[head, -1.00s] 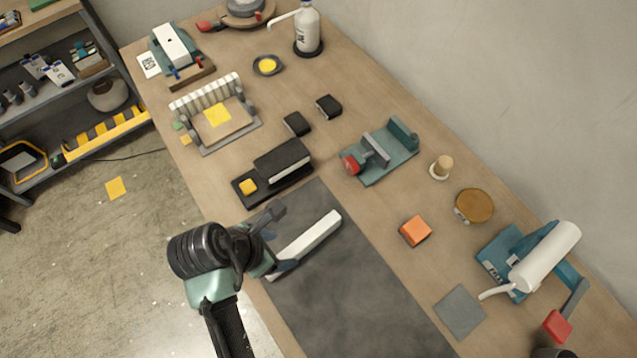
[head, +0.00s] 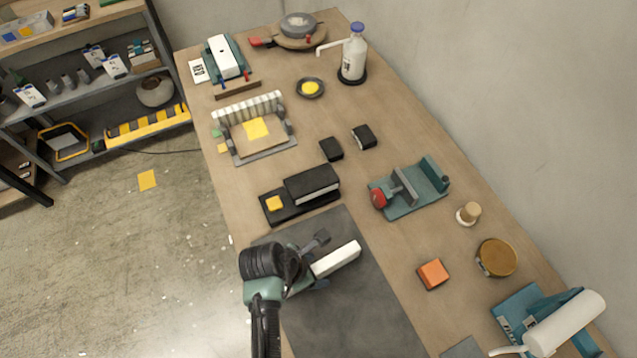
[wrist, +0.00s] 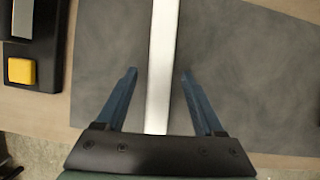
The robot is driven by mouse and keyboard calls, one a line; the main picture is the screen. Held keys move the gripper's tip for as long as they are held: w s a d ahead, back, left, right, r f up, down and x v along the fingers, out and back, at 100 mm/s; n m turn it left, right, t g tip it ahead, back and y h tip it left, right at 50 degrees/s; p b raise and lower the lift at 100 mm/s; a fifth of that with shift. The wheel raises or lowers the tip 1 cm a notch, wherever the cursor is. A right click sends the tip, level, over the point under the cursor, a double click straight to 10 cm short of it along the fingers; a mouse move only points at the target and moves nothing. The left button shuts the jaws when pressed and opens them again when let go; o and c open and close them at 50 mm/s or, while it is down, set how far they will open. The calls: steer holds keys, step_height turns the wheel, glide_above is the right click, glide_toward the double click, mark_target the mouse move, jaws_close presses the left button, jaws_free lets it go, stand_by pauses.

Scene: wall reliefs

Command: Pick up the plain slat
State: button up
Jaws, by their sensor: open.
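The plain slat (head: 336,259) is a long white bar lying on the dark grey mat (head: 352,316). In the head view its near end is hidden by my gripper (head: 316,262). In the wrist view the slat (wrist: 160,70) runs up the middle of the picture, between the two blue fingers of my gripper (wrist: 160,76). The fingers are apart, with a gap on each side of the slat, and do not touch it. The lower end of the slat passes out of sight behind the dark gripper body.
A black block device with a yellow button (head: 274,203) stands just beyond the mat; its button also shows in the wrist view (wrist: 21,71). A teal fixture with a red knob (head: 410,190) and an orange block (head: 433,273) lie to the right. The mat around the slat is clear.

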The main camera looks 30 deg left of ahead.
mark_target(315, 270)
steer(key=shift+x, duration=1.55)
jaws_close()
